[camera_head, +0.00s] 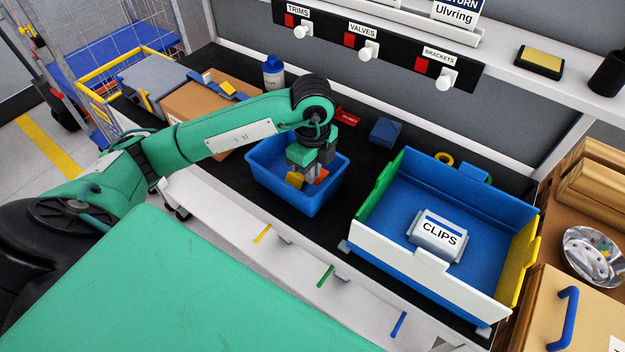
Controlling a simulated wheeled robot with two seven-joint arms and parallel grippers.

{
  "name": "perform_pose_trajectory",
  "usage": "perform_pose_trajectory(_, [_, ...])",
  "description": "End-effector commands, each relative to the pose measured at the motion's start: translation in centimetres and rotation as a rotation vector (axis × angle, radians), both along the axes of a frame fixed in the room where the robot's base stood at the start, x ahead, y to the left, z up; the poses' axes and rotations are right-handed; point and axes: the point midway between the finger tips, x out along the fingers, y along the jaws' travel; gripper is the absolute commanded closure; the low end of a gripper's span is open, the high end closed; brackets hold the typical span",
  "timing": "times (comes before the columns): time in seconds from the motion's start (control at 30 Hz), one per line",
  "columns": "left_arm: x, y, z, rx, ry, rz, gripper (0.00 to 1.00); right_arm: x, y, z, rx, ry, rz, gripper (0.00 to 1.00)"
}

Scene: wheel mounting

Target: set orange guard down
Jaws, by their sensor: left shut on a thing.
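My left gripper (311,170) points down into the small blue bin (262,184) in the middle of the bench. It is shut on the orange guard (320,177), a small orange-red piece low between the fingers, partly hidden by them. A yellow piece (294,179) shows right beside the fingers, inside the bin. I cannot tell whether the guard touches the bin floor. My right gripper is not in view.
A large blue tray with a white front (400,262) stands to the right, holding a grey CLIPS box (437,236). Behind the small bin are a red piece (347,117) and a blue block (385,132). A cardboard box (190,103) and a bottle (273,74) stand at left.

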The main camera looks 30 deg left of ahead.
Motion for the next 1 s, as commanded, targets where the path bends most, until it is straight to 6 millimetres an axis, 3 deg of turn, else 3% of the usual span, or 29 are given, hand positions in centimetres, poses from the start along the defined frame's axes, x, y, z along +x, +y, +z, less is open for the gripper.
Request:
perform_pose_trajectory(0.27, [-0.1,0.0,-3.8,0.000,0.003,0.000,1.00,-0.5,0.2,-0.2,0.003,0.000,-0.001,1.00])
perform_pose_trajectory(0.7, [0.0,0.0,-4.2,0.001,0.001,0.000,1.00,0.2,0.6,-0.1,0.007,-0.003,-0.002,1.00])
perform_pose_trajectory(0.73, [0.0,0.0,-4.1,0.001,0.001,0.000,0.88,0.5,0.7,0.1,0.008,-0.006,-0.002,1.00])
perform_pose_trajectory(0.83, [0.0,0.0,-4.1,0.001,0.001,0.000,0.70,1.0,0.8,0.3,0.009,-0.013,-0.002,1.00])
perform_pose_trajectory(1.0, [0.0,0.0,-4.1,0.000,0.001,0.000,0.70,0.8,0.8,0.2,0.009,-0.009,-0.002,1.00])
